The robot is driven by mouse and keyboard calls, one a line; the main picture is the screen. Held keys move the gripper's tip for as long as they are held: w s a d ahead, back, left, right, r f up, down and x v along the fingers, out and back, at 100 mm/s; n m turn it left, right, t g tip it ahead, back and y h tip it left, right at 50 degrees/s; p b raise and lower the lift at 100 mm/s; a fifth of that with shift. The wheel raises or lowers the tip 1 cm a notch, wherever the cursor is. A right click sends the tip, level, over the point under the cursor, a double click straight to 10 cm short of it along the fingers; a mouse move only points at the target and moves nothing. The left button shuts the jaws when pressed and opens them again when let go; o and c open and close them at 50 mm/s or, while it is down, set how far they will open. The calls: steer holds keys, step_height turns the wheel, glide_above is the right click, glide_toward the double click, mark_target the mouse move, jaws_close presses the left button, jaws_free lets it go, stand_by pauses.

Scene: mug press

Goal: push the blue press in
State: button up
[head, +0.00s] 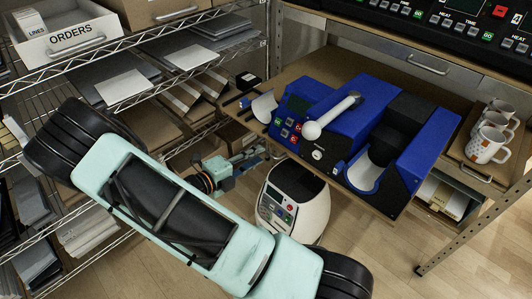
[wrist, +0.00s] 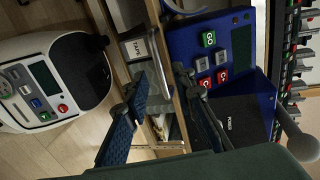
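The blue press (head: 345,125) sits on a brown shelf board right of centre in the head view. It has a keypad and a small display at its left end. A pale lever with a round knob (head: 312,130) slants across its top. A white curved cradle (head: 365,178) shows in its right part. My gripper (head: 252,158) is to the left of the press and lower, apart from it. In the wrist view, the press (wrist: 215,45) is on the right, turned sideways. My gripper's two fingers (wrist: 165,115) are spread, with nothing between them.
A white rounded appliance (head: 293,205) stands below the press's board; it also shows in the wrist view (wrist: 55,85). White mugs (head: 488,140) stand at the right. Wire shelves (head: 135,95) with boxes and papers fill the left. A control panel (head: 450,25) is above.

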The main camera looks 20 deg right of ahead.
mark_target(266, 151)
steer(key=x, duration=0.5)
steer(key=shift+b, duration=0.35)
jaws_close()
